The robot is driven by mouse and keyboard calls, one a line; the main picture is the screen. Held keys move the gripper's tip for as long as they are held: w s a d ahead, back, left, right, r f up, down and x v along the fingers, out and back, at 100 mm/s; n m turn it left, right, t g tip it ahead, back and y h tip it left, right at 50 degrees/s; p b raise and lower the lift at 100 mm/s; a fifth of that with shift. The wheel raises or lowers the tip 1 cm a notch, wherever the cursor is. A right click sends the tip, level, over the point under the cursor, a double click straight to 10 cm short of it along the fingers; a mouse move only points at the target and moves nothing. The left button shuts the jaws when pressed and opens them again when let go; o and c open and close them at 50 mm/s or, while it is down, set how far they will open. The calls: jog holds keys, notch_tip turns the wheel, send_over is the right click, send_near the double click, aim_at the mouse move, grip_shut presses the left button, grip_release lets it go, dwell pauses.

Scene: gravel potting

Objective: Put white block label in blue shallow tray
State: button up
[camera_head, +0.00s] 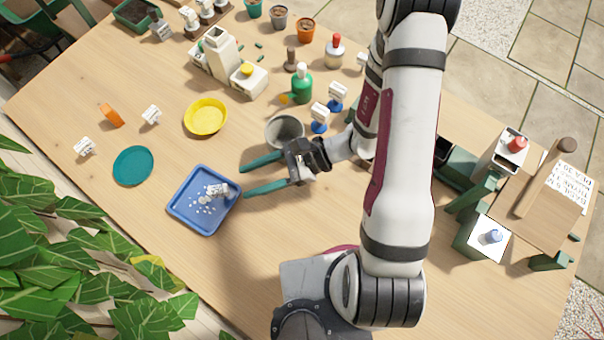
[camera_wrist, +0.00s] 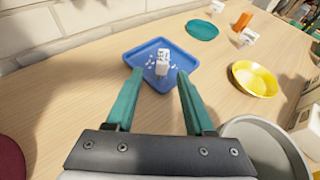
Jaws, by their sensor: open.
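The blue shallow tray (camera_head: 183,213) lies on the wooden table at the left of the head view; the wrist view shows it ahead of the fingers (camera_wrist: 134,58). A white block label (camera_head: 218,190) with dark marks lies in the tray among small white pieces; it also shows in the wrist view (camera_wrist: 162,66). My gripper (camera_head: 243,178) is open and empty, its two green fingers to the right of the tray and apart from the label. In the wrist view the open fingertips (camera_wrist: 158,74) frame the tray's near part. Other white block labels (camera_head: 151,115) (camera_head: 85,147) stand on the table further left.
A grey pot (camera_head: 285,130) stands close behind my gripper. A yellow dish (camera_head: 206,117), a teal dish (camera_head: 133,166) and an orange block (camera_head: 111,115) lie at the left. A green bottle (camera_head: 302,85) and blue-based labels (camera_head: 320,117) stand behind. The table front of the tray is clear.

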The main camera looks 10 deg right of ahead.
jog(key=s+d+r+n+h, duration=0.5)
jog(key=r, duration=0.2)
jog(key=s+d+r+n+h, duration=0.5)
jog(key=d+r+n+h, duration=0.1)
jog(key=r, duration=0.2)
jog(key=shift+s+d+r+n+h, duration=0.2)
jog(key=shift+s+r+n+h, duration=0.1)
